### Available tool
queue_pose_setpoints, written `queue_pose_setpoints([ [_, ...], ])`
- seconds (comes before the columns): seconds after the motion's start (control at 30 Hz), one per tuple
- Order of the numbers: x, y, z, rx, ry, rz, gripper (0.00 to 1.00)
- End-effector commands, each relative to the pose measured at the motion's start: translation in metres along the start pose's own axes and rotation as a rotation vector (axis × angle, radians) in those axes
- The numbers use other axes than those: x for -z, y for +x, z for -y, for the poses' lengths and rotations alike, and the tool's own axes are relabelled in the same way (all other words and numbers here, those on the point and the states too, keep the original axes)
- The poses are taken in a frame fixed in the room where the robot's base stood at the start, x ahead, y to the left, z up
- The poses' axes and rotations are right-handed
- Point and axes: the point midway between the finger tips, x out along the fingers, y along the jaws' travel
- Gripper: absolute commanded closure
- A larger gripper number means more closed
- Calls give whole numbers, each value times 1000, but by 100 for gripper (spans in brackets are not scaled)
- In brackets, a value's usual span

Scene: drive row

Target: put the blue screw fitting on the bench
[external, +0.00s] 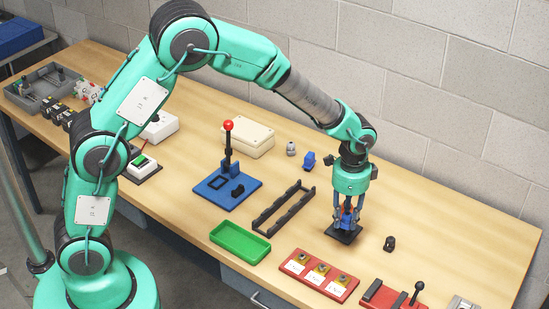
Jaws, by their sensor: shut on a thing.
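My gripper (345,228) points down over a small black base plate (354,237) on the right part of the bench (440,215). It is shut on the blue screw fitting (347,213), which shows as a blue patch between the fingers, with a little red near it. The fingers hide most of the fitting. I cannot tell whether the fitting touches the black plate or is held just above it.
Near my gripper are a black rack (284,208), a red three-place block (318,276), a small black part (390,243) and another blue piece (309,160). A green tray (240,242) and blue lever stand (228,193) are further left. Bench is clear at right.

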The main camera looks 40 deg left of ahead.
Motion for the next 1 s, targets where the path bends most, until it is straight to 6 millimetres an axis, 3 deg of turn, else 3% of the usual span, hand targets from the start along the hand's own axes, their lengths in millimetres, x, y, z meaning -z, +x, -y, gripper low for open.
queue_pose_setpoints([
  [0.13, 17, 0, -32, 0, 102, 0, 98],
  [0.4, 34, 6, -68, -1, 221, 1, 98],
  [0.73, 32, 64, -65, -1, 214, 2, 98],
  [1.0, 33, 79, -65, 0, 213, -1, 98],
])
